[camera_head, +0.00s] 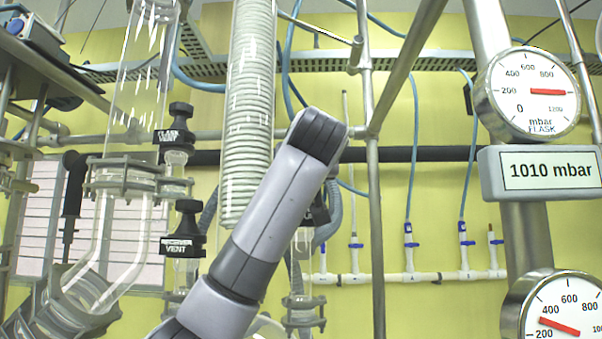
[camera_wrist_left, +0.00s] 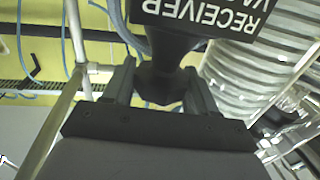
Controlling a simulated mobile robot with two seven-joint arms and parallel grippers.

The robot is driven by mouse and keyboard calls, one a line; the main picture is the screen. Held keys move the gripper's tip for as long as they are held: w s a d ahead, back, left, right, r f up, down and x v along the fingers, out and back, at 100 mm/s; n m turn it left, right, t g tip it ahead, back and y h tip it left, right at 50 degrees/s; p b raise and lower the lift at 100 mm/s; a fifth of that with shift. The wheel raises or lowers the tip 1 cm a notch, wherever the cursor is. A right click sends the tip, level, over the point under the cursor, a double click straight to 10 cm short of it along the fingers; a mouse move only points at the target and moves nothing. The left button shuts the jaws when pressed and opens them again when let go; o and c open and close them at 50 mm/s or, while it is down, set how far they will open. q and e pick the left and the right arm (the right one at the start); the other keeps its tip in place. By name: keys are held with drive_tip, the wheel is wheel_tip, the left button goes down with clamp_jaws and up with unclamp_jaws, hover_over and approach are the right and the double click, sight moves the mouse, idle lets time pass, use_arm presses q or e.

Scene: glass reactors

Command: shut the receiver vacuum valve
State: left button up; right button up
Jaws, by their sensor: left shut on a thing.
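In the left wrist view, the receiver vacuum valve (camera_wrist_left: 172,48) is a black knob. Its black label (camera_wrist_left: 200,14) appears upside down and reads "RECEIVER VA", with the rest cut off. In the head view, my left arm crosses the middle and hides most of the gripper and the valve. My right gripper is not in view.
Black valves labelled flask vent (camera_head: 175,137) and receiver vent (camera_head: 183,244) stand left of my arm. A ribbed white coil (camera_head: 248,110) hangs close behind it. A flask gauge (camera_head: 527,95), a 1010 mbar display (camera_head: 548,171) and a second gauge (camera_head: 560,312) are at right.

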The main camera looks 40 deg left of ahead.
use_arm(q)
drive_tip(key=shift+h, duration=0.3)
drive_tip(key=shift+f+m+t+h+b, duration=0.1)
drive_tip(key=shift+m+t+h+b, duration=0.4)
drive_tip(key=shift+m+t+h, duration=0.15)
drive_tip(key=m+t+h, duration=0.1)
drive_tip(key=m+h, duration=0.1)
drive_tip(key=h, duration=0.1)
drive_tip(key=shift+t+b, duration=0.25)
drive_tip(key=shift+b, duration=0.15)
drive_tip(key=shift+d+m+t+h, duration=0.1)
drive_tip(key=shift+m+t+h, duration=0.6)
drive_tip(key=shift+m+h, duration=1.75)
drive_tip(key=shift+h, duration=0.7)
drive_tip(key=o, duration=1)
drive_tip(key=shift+c, duration=0.2)
